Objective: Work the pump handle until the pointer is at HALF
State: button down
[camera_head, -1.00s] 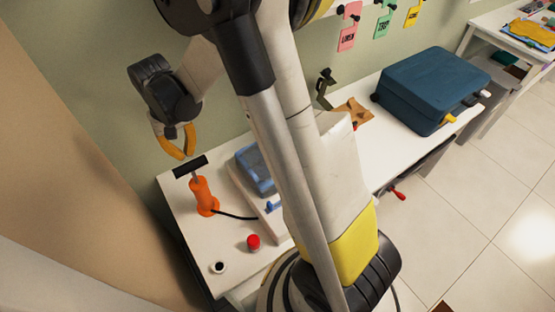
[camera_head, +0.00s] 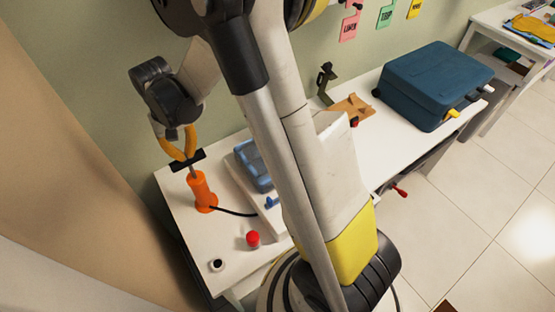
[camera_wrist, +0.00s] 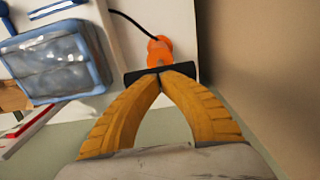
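The hand pump has an orange body (camera_head: 203,192) and a black T-handle (camera_head: 187,161), and stands upright on the white table in the head view. My gripper (camera_head: 182,157) is above it with its yellow fingers brought together, the tips at the middle of the handle. In the wrist view my fingertips (camera_wrist: 162,74) meet at the black handle bar (camera_wrist: 143,77), which runs out to both sides of them. I see no part of the bar clamped between them. The orange body (camera_wrist: 160,50) shows beyond. I can make out no pointer or HALF mark.
A black hose runs from the pump toward a blue-framed box (camera_head: 252,165), partly hidden behind my arm. A red button (camera_head: 253,239) and a small black-and-white round piece (camera_head: 217,265) are on the table's near part. A blue case (camera_head: 430,85) lies farther right.

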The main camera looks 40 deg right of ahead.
aim_at(191, 167)
jog(key=shift+f+b, duration=2.45)
jog(key=shift+f, duration=0.75)
notch_tip(191, 167, up, 10)
jog(key=p, duration=0.7)
jog(key=shift+r, duration=0.1)
notch_tip(191, 167, up, 6)
jog(key=p, duration=0.4)
jog(key=shift+s, duration=0.1)
jog(key=s+r+n+t+b, duration=0.1)
jog(key=s+t+b, duration=0.6)
jog(key=s, duration=0.9)
jog(key=n+b, duration=0.1)
jog(key=b, duration=0.2)
jog(key=shift+s+r, duration=0.2)
jog(key=shift+s, duration=0.15)
